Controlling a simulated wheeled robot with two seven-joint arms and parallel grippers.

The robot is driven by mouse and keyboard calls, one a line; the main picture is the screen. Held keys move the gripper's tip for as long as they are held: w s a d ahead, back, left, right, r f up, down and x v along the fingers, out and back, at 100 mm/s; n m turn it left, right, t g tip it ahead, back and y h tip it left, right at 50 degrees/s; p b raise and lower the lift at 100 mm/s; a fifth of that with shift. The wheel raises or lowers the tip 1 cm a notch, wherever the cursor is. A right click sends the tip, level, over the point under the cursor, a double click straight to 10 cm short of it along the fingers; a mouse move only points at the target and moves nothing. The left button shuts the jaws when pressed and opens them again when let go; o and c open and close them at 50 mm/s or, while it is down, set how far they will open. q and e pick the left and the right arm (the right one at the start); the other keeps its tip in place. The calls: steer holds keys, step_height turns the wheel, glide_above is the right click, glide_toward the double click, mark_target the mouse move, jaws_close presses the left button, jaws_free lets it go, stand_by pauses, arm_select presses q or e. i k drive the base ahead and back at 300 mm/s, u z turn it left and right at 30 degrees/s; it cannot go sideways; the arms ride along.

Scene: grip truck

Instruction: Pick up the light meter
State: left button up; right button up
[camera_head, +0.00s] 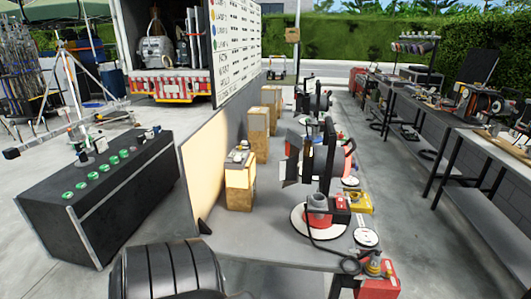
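I cannot make out for certain which thing is the light meter. A small yellow device (360,203) lies on the grey table (262,240), right of a round white base with a red and black lamp-like unit (318,208). A small grey and dark object (239,156) sits on top of a wooden block (240,185) at the table's left side. Neither of my grippers shows in this view.
A black case (100,195) with several green-topped items stands at left. A pale upright panel (205,160) borders the table. A dark ribbed rounded shape (170,270) is at the bottom. Workbenches (455,145) line the right; the floor between (415,235) is clear.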

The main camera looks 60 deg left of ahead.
mark_target(244, 153)
steer(key=u, duration=0.35)
steer(key=i, duration=0.75)
steer(key=u, duration=0.65)
